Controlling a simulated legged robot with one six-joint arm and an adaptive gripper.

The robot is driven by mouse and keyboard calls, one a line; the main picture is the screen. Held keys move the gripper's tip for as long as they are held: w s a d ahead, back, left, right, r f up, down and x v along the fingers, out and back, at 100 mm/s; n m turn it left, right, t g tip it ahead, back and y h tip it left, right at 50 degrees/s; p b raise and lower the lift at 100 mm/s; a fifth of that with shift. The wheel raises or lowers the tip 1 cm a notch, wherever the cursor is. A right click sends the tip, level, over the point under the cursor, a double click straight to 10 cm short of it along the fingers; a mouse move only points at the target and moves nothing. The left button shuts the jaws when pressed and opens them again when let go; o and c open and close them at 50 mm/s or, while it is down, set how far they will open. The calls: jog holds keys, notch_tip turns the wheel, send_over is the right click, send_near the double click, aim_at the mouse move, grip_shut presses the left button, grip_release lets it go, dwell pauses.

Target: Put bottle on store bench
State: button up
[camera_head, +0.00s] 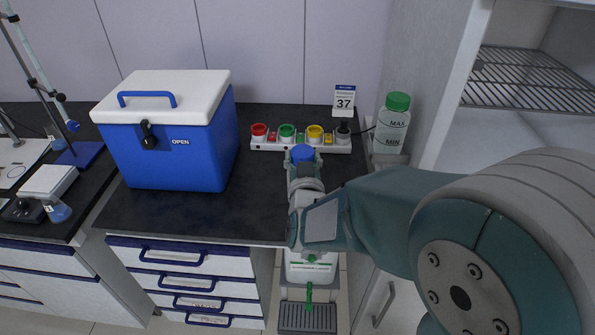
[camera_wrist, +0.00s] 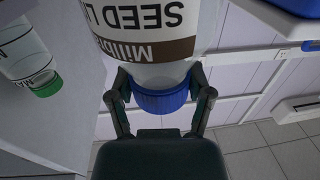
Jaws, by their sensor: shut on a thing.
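A bottle (camera_wrist: 150,45) with a clear-white body, a brown and white label reading "SEED" and a blue cap fills the top of the wrist view, upside down there. My gripper (camera_wrist: 161,97) is shut on its blue cap, one finger on each side. In the head view my gripper (camera_head: 303,168) is over the dark bench top (camera_head: 200,212), near its right part. The blue cap (camera_head: 303,152) shows at the fingertips; the bottle's body is hidden there. I cannot tell whether the bottle touches the bench.
A blue cooler box (camera_head: 170,135) with a white lid stands left on the bench. A green-capped bottle (camera_head: 395,125) stands at right. Open dark surface lies between cooler and gripper.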

jog(key=w+a+f, duration=0.1)
jog(key=w+f, duration=0.8)
jog(key=f, duration=0.1)
jog(key=shift+f, duration=0.35)
jog(key=o, duration=1.3)
jog(key=shift+s, duration=0.1)
